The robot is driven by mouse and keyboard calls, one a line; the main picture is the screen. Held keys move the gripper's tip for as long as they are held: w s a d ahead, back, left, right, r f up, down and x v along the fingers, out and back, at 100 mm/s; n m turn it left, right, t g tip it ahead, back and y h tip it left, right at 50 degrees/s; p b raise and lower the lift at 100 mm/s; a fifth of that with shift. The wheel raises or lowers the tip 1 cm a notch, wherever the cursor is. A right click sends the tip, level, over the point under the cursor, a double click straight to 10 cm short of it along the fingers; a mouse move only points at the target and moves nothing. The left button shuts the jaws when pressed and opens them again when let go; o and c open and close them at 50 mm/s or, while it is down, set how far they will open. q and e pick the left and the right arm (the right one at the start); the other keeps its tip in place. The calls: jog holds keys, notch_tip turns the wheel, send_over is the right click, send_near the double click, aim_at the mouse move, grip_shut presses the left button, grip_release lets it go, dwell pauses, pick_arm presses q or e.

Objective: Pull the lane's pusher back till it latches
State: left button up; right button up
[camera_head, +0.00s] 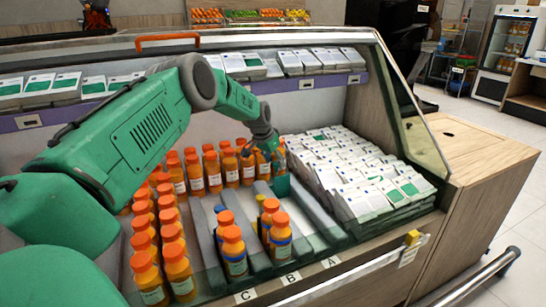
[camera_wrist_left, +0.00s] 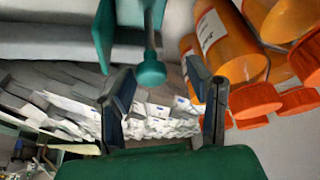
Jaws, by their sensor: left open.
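The teal pusher (camera_head: 281,185) stands at the back of the lanes in the case; I cannot tell surely whether it belongs to lane A or B. In the left wrist view its round knob on a stem (camera_wrist_left: 150,73) shows between my finger tips. My left gripper (camera_head: 267,158) reaches into the case, right above and behind the pusher. In the wrist view its two fingers (camera_wrist_left: 158,80) are spread, with the knob in the gap; contact cannot be told. My right gripper is not in view.
Orange-capped bottles (camera_head: 233,250) stand in the front of the lanes, and several rows (camera_head: 174,272) stand left. Large bottles (camera_wrist_left: 228,45) are close beside the right finger. White boxes (camera_head: 360,170) fill the right side. The glass frame (camera_head: 425,130) edges the case.

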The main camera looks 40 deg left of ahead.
pick_arm(q)
jog(key=v, duration=1.1)
jog(key=shift+r, duration=0.4)
jog(key=shift+s, duration=0.1)
